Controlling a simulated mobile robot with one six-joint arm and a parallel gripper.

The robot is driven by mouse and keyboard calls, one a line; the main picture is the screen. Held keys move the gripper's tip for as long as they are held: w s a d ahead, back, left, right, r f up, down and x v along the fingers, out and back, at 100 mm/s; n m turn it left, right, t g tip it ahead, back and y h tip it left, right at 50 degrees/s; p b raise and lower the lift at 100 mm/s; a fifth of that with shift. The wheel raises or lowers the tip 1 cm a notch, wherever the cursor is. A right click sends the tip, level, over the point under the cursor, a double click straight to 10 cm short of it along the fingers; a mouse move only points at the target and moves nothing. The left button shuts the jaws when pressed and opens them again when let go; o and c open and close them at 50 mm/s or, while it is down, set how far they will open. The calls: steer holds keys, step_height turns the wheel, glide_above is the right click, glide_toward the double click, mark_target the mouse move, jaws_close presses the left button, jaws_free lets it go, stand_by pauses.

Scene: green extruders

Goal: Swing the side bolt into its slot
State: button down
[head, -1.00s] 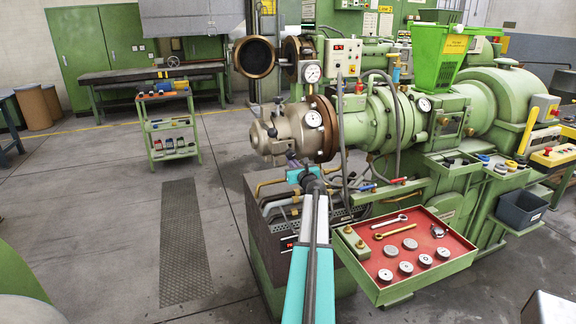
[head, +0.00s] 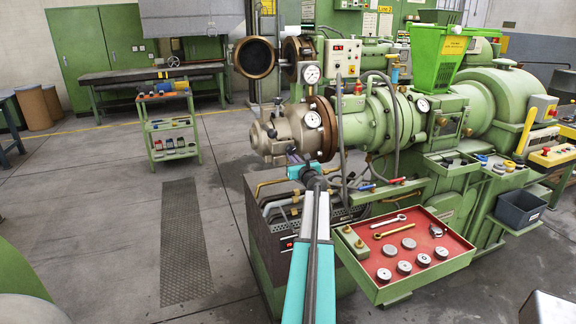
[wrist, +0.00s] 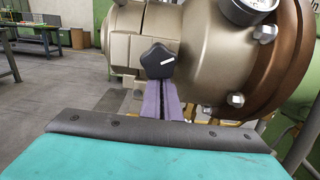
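The side bolt shows as a black star-shaped knob (wrist: 158,60) with a white mark, in front of the bronze-grey extruder head (wrist: 190,45) in the wrist view. My gripper (wrist: 161,88) has two purple fingers lying close together, with a narrow dark gap between them. They are shut at the bolt, just below the knob, which hides their tips. The bolt's shank and its slot are hidden from me. In the head view the extruder head (head: 283,128) stands above my gripper (head: 293,158), whose tips are small and dark there.
A round brown flange (head: 324,130) with bolts and a pressure gauge (head: 313,119) is close on the right. A red-lined tray (head: 425,232) with tools and discs sticks out right of my arm. Pipes (head: 272,185) run below. Open floor (head: 120,220) lies to the left.

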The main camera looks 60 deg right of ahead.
steer(key=f+b, duration=0.1)
steer(key=a+f, duration=0.1)
steer(key=f+b, duration=0.1)
steer(key=shift+s+a+f+b, duration=0.2)
steer(key=shift+s+f+b, duration=0.05)
steer(key=shift+f+b, duration=0.15)
steer(key=shift+s, duration=0.1)
stand_by(0.4)
steer(key=v, duration=0.7)
stand_by(0.6)
stand_by(0.4)
